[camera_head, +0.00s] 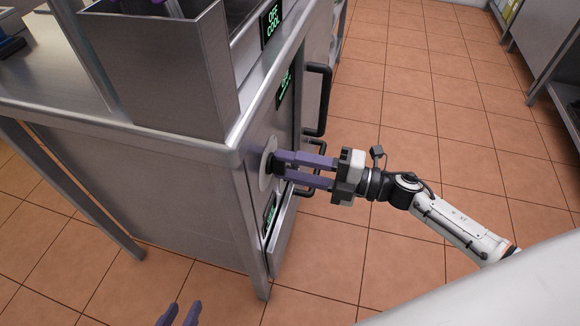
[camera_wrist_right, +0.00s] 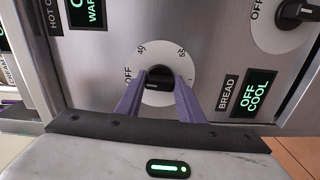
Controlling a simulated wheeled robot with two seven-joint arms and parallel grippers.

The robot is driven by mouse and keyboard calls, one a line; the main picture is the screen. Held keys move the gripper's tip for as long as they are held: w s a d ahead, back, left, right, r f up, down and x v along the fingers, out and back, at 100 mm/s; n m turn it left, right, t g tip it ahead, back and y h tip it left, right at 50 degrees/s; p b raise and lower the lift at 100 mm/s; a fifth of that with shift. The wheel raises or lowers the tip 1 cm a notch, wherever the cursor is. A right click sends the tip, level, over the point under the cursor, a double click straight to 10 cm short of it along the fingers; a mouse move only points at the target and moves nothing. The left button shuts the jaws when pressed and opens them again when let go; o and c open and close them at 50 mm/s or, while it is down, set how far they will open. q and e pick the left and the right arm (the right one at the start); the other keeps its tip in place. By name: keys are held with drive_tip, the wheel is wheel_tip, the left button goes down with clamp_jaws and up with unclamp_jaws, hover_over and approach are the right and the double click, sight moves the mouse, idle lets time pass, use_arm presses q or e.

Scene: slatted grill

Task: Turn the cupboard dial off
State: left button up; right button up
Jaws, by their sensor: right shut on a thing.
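My right gripper (camera_head: 282,166) has its purple fingers on both sides of a black dial knob (camera_wrist_right: 158,78) and is shut on it. The dial has a white round plate (camera_head: 266,164) on the metal cabinet's front, near its corner. In the right wrist view the plate (camera_wrist_right: 178,60) shows "OFF" at its left and numbers above. The knob is partly hidden between the fingers, and I cannot tell its exact setting. My left gripper (camera_head: 181,315) shows only its two purple fingertips at the bottom edge, apart and empty.
A display reading "OFF COOL" (camera_wrist_right: 255,93) sits beside a "BREAD" label. Another display (camera_wrist_right: 86,12) sits by a partly cut "HOT C" label. A second dial (camera_wrist_right: 300,12) is at upper right. Black door handles (camera_head: 318,100) stick out beyond the dial. The tiled floor (camera_head: 400,110) is clear.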

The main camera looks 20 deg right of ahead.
drive_tip(key=shift+n, duration=0.5)
drive_tip(key=o, duration=1.1)
drive_tip(key=shift+c, duration=0.2)
drive_tip(key=shift+d, duration=0.1)
drive_tip(key=v, duration=1)
drive_tip(key=shift+s, duration=0.2)
